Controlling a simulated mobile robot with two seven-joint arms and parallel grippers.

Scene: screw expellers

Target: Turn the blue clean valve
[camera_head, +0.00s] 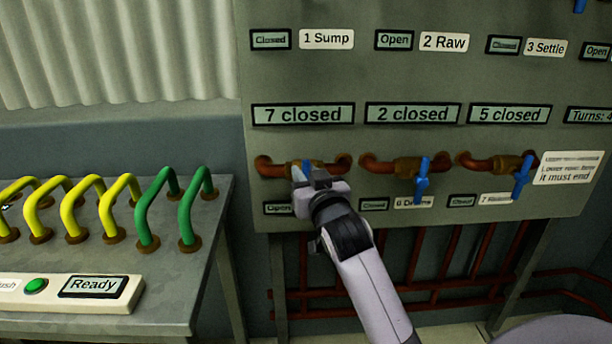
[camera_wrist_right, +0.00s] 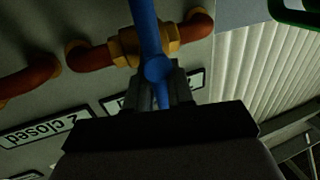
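Three brown pipe valves with blue handles sit in a row on the green-grey panel (camera_head: 350,75). My right gripper (camera_head: 309,175) is at the leftmost valve and covers most of its blue handle. In the right wrist view, that blue handle (camera_wrist_right: 147,25) crosses a brass valve body (camera_wrist_right: 128,46), and its lower part lies between the close-set fingers (camera_wrist_right: 163,95). The middle valve's blue handle (camera_head: 422,180) and the right valve's blue handle (camera_head: 522,177) hang clear. The leftmost valve's name label is hidden behind my gripper. My left gripper is not in view.
Displays above the valves read "7 closed" (camera_head: 303,114), "2 closed" (camera_head: 411,113) and "5 closed" (camera_head: 509,114). A table (camera_head: 215,240) at left carries yellow and green loops, a green button (camera_head: 36,286) and a "Ready" display (camera_head: 93,286). Red pipes (camera_head: 440,285) run below the panel.

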